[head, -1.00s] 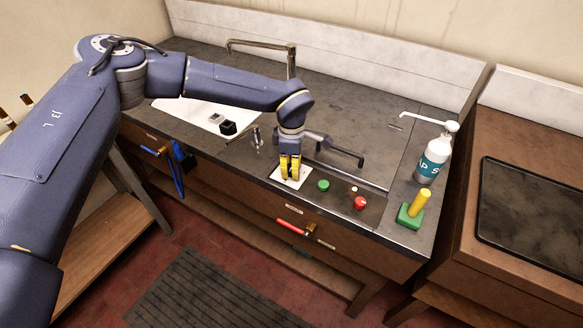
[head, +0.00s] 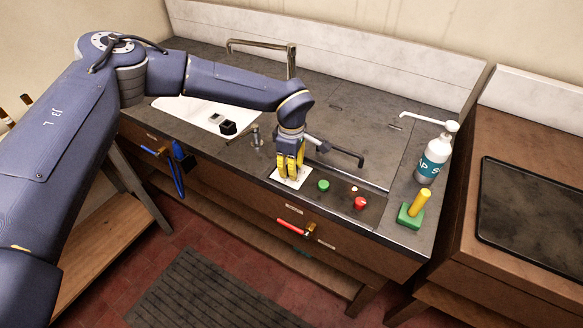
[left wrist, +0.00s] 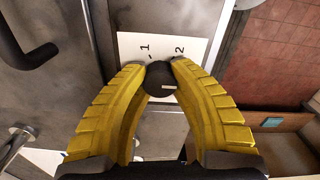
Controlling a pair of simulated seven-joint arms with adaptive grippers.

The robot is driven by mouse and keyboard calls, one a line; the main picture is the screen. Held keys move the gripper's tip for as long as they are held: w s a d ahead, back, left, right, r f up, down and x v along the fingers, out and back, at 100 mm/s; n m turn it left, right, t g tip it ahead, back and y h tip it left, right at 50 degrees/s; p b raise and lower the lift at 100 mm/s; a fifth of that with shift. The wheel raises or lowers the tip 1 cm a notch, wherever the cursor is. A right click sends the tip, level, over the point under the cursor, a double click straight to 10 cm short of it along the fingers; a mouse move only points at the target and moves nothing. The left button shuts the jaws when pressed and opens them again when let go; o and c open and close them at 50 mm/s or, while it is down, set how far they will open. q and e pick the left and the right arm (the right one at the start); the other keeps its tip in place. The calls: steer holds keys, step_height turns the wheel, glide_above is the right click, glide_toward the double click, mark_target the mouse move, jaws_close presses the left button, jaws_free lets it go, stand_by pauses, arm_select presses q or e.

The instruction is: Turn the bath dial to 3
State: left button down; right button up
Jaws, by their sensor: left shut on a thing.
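The bath dial (left wrist: 160,80) is a dark round knob with a short pale mark, seen between my fingers in the left wrist view. It sits on a white plate (left wrist: 195,45) printed with a 1 and a 2; no 3 is visible there. The plate also shows in the head view (head: 302,179), where the fingers hide the dial. My left gripper (head: 290,176) points down over the plate, its yellow fingers shut on the dial. The left wrist view shows the fingertips (left wrist: 160,66) at the knob's sides. My right gripper is not in view.
Right of the plate are a green button (head: 323,185), a red button (head: 360,203) and a green block with a yellow post (head: 411,216). A soap bottle (head: 434,160) stands behind. A dark handle (head: 345,155) is close behind my gripper.

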arm_select(q)
steer(key=c, duration=1)
jaws_free()
steer(key=shift+o, duration=0.2)
steer(key=shift+r, duration=0.15)
step_height(320, 180, up, 12)
